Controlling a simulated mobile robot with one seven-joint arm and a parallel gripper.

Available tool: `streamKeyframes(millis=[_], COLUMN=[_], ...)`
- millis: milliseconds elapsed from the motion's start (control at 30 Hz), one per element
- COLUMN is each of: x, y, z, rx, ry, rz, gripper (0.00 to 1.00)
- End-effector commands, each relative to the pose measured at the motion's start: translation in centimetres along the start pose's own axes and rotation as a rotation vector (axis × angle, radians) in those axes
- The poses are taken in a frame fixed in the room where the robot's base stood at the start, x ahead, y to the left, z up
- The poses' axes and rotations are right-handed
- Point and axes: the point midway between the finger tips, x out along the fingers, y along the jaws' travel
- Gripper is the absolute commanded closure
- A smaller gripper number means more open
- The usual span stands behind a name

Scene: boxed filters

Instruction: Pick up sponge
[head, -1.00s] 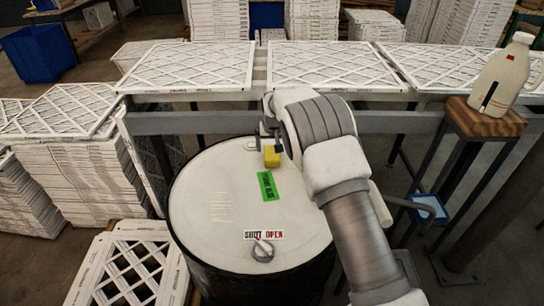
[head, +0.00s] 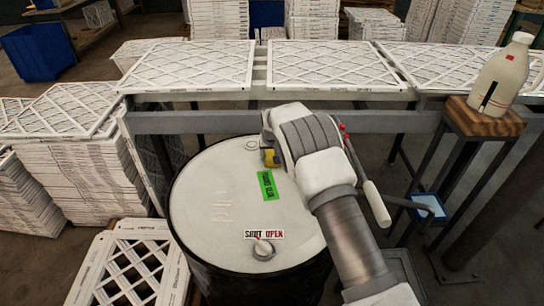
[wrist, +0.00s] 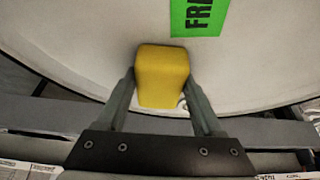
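The yellow sponge (head: 271,158) stands on the pale drum lid (head: 205,205), near its back edge. My gripper (head: 267,149) is at the sponge, and its body hides part of it in the head view. In the wrist view the sponge (wrist: 162,75) lies between the two fingers of my gripper (wrist: 160,82), one on each side. The fingers look open around it. Whether a fingertip touches it is hard to tell. I see no sign that the sponge is lifted.
A green label (head: 267,184) and a SHUT/OPEN knob (head: 262,249) are on the lid. A grey rail with white filters (head: 190,65) runs behind the drum. A milk jug (head: 503,75) stands on a wooden stool (head: 484,119) at right. Filter stacks (head: 80,172) fill the left.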

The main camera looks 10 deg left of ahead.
Motion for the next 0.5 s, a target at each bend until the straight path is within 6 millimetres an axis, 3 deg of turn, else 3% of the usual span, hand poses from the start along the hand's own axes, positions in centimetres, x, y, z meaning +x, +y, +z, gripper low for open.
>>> streamKeyframes(millis=[33, 200, 500], x=[-0.01, -0.03, -0.31], y=[0.01, 0.00, -0.01], z=[-0.01, -0.02, -0.17], rx=[0.000, 0.000, 0.000], ry=[0.000, 0.000, 0.002], rz=[0.000, 0.000, 0.000], gripper=[0.58, 0.85, 0.85])
